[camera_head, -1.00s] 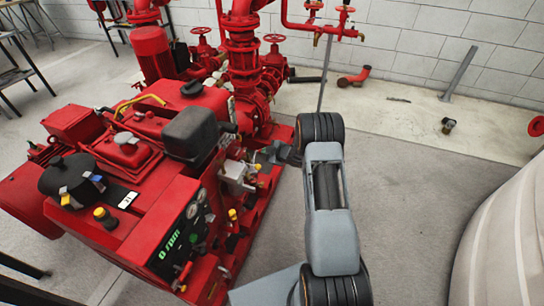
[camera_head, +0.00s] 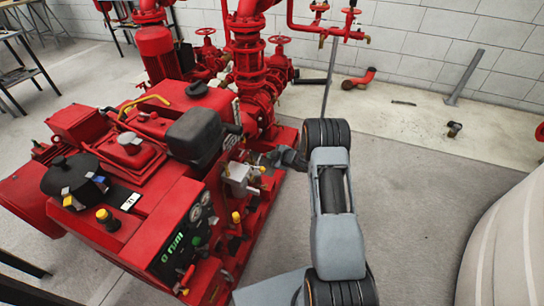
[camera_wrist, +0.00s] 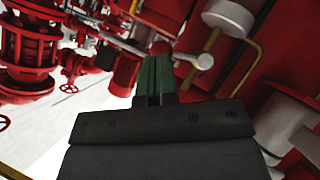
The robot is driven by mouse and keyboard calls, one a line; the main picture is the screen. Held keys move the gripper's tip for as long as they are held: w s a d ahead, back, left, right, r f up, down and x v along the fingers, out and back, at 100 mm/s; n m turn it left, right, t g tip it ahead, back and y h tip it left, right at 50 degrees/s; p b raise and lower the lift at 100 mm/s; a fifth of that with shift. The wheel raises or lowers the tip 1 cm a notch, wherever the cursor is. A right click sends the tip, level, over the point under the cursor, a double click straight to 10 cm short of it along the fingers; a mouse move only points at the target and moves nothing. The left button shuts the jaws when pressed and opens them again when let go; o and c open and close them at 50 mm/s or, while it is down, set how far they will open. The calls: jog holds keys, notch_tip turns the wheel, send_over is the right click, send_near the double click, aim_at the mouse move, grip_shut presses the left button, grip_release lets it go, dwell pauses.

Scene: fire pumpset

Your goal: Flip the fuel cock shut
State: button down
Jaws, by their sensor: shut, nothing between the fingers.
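My gripper (camera_wrist: 155,78) is shut and empty, with its dark green fingers together in the wrist view. A pale metal lever with a rounded end (camera_wrist: 203,61) lies just beyond the fingertips, to their right. A small red knob (camera_wrist: 160,47) shows right at the tips. I cannot tell whether the fingers touch either one, or which of them is the fuel cock. In the head view my gripper (camera_head: 266,159) is at the right side of the red pumpset (camera_head: 150,215), beside a grey metal box (camera_head: 240,178) with small yellow parts. The fuel cock is too small to make out there.
The control panel (camera_head: 185,237) with gauges faces the near right side of the pumpset. Red pipes and valves (camera_head: 250,70) stand behind it. Open floor (camera_head: 400,180) lies to the right, with a large pale rounded body (camera_head: 505,240) at the far right.

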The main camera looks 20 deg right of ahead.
jog(key=shift+s+a+f, duration=0.1)
jog(key=shift+s+a, duration=0.05)
jog(key=shift+s, duration=0.1)
jog(key=s+d+r+p, duration=0.4)
jog(key=s+d+r, duration=0.3)
jog(key=d+r, duration=0.1)
jog(key=shift+d, duration=0.55)
dwell(0.5)
